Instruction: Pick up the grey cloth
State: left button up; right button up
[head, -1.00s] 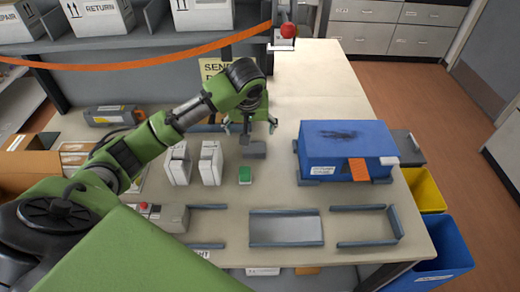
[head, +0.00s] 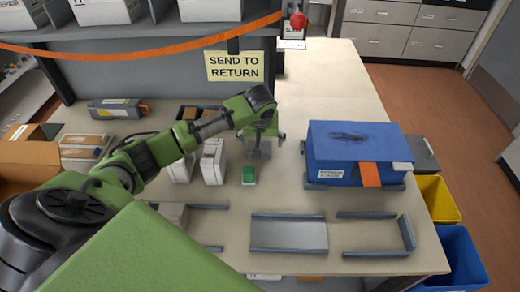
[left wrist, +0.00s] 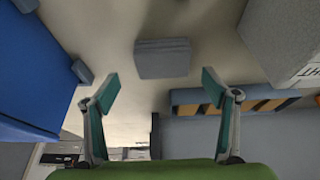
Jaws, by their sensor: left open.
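The grey cloth (left wrist: 163,58) shows in the left wrist view as a small folded pad lying flat on the table, beyond my fingertips and between their lines. In the head view the cloth (head: 261,153) is small and partly hidden by my gripper. My left gripper (head: 263,134) is above the table close to the cloth. Its two fingers are spread wide with nothing between them, as the left wrist view (left wrist: 161,88) shows. I see no contact with the cloth. My right gripper is in neither view.
A blue box (head: 355,145) stands right of the cloth. A grey tray (head: 288,235) is at the table's front. Bare table (head: 320,85) lies behind.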

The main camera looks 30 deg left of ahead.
pick_arm(q)
jog(key=x, duration=0.2)
jog(key=p+x, duration=0.1)
jog(key=x, duration=0.1)
jog(key=shift+s+a, duration=0.2)
jog(key=shift+s, duration=0.05)
jog(key=shift+w+f, duration=0.25)
jog(key=shift+f, duration=0.3)
jog(key=shift+a, duration=0.1)
jog(key=c, duration=1)
